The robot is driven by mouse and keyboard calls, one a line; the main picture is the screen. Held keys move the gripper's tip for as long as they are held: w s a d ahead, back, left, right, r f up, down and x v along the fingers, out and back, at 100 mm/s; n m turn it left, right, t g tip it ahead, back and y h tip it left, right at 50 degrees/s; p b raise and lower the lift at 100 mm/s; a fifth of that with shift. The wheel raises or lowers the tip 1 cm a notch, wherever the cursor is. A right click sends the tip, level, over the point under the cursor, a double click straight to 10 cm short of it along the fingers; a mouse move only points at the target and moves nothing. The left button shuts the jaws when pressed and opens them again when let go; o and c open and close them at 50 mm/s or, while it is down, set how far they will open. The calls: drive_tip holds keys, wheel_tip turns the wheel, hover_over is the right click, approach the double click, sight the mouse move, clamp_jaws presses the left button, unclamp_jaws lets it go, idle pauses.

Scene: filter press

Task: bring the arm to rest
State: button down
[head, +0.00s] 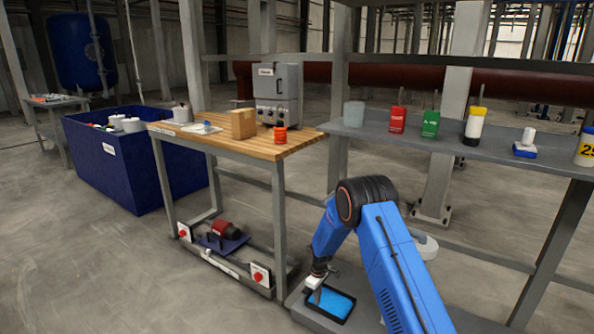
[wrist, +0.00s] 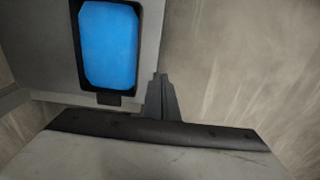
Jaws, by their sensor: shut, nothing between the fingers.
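My blue arm reaches down at the lower right of the head view, bent at its black elbow joint. My gripper (head: 316,296) hangs at the near left edge of a black tray with a bright blue inside (head: 331,303), low beside the bench. In the wrist view my gripper (wrist: 162,80) has its dark fingers together with nothing between them. The tray with the blue inside (wrist: 109,45) lies just left of and beyond the fingertips there. Whether the fingertips touch the tray's rim I cannot tell.
A wooden-topped bench (head: 228,150) with a cardboard box (head: 243,124) and a grey machine (head: 278,95) stands left of my arm. A grey shelf (head: 375,132) with several bottles runs behind it. A dark blue bin (head: 115,165) stands far left. Open floor lies at front left.

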drive_tip(key=s+d+r+m+t, duration=0.1)
drive_tip(key=s+d+r, duration=0.15)
drive_tip(key=r, duration=0.85)
drive_tip(key=s+d+r+m, duration=0.1)
drive_tip(key=s+d+r, duration=0.15)
drive_tip(key=r, duration=0.95)
drive_tip(key=s+d+r+m, duration=0.1)
drive_tip(key=s+d+r, duration=0.1)
drive_tip(key=s+r, duration=0.3)
drive_tip(key=s+d+r+m+t, duration=0.1)
drive_tip(key=s+d+r, duration=0.2)
drive_tip(key=r, duration=0.4)
drive_tip(key=s+d+r+m, duration=0.1)
drive_tip(key=s+d+r, duration=0.1)
drive_tip(key=s+r, duration=0.3)
drive_tip(key=s+d+r+m+t, duration=0.1)
drive_tip(key=s+d+r+m, duration=0.15)
drive_tip(key=s+r, duration=0.5)
drive_tip(key=s+d+r+m+t, duration=0.1)
drive_tip(key=s+d+r, duration=0.25)
drive_tip(key=s, duration=0.65)
drive_tip(key=s+d+m, duration=0.2)
drive_tip(key=s, duration=1.6)
drive_tip(key=shift+s+t, duration=0.2)
drive_tip(key=shift+t, duration=0.2)
drive_tip(key=shift+d+m, duration=0.1)
drive_tip(key=shift+m, duration=0.15)
